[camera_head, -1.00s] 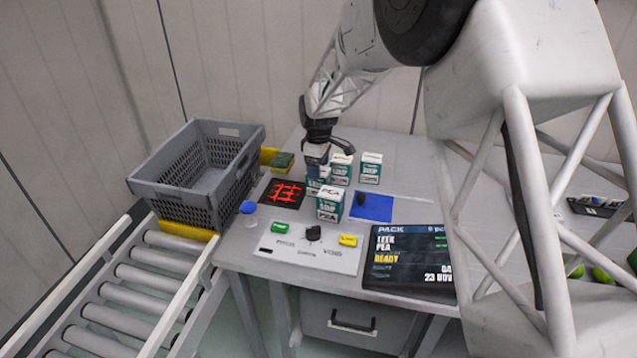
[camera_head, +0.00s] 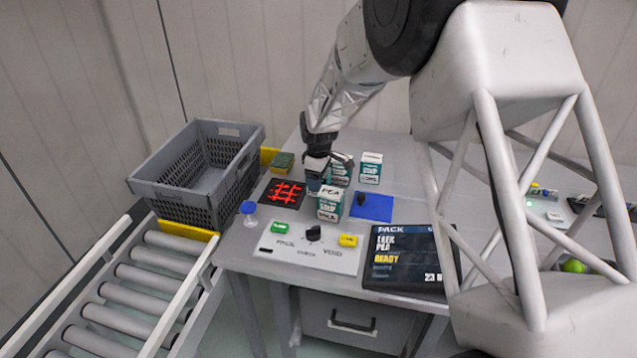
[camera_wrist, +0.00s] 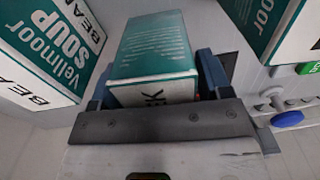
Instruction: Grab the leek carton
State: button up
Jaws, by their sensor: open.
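The leek carton (camera_wrist: 153,52), teal and white, lies between the two blue fingers of my gripper (camera_wrist: 155,82) in the wrist view. The letters "EK" show on its white end. My gripper is open with a finger on each side of the carton; I cannot tell whether they touch it. In the head view my gripper (camera_head: 318,170) is low over the table among the cartons and hides most of the leek carton (camera_head: 313,185).
A bean carton (camera_wrist: 50,45) is close at left in the wrist view. The pea carton (camera_head: 330,205) stands in front; other cartons (camera_head: 371,168) stand behind and right. A button panel (camera_head: 310,246) and screen (camera_head: 410,262) are in front.

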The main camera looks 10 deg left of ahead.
jog(key=shift+c, duration=0.3)
jog(key=c, duration=0.8)
jog(key=shift+r, duration=0.1)
jog(key=shift+r, duration=4.95)
